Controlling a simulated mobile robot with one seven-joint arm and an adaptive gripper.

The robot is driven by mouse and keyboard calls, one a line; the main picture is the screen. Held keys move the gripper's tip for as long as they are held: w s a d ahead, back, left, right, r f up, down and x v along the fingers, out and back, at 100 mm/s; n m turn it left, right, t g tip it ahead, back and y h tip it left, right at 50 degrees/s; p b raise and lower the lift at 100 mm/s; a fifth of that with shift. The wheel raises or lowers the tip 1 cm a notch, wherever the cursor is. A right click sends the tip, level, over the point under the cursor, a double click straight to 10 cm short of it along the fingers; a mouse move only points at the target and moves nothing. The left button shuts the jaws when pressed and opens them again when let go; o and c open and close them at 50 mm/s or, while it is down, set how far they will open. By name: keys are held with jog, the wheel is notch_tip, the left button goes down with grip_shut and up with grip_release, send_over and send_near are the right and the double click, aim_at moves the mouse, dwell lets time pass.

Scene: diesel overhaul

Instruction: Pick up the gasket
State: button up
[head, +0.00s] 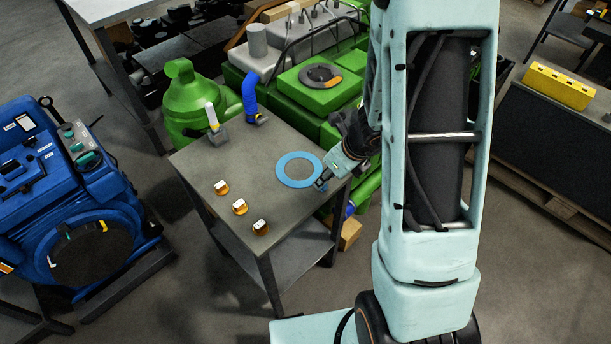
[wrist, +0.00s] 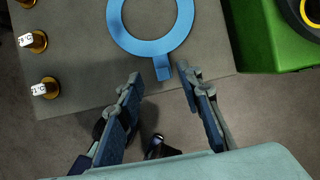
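The gasket is a flat light-blue ring with a short tab. In the head view the gasket (head: 283,176) lies on the right part of the grey table. In the wrist view the gasket (wrist: 122,34) lies at the top, its tab (wrist: 162,69) pointing down toward my gripper. My gripper (head: 321,184) is at the ring's right side in the head view. In the wrist view my gripper (wrist: 158,74) has its two fingers apart, with the tab's end between the fingertips or just beyond them. I cannot tell whether they touch it. Nothing is held.
The grey table (head: 250,160) carries several orange-and-white small parts (head: 239,206), a blue bent pipe (head: 251,100) and a grey tool (head: 216,130). A green engine (head: 320,95) stands close behind. A blue machine (head: 75,200) stands at left. The table's middle is clear.

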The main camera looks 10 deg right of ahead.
aim_at(325, 186)
jog(key=f, duration=0.1)
jog(key=f+b, duration=0.1)
jog(key=f, duration=0.1)
jog(key=shift+w, duration=0.3)
jog(key=shift+w+a+f, duration=0.15)
jog(key=shift+w+f, duration=0.05)
jog(key=shift+f, duration=0.15)
grip_shut()
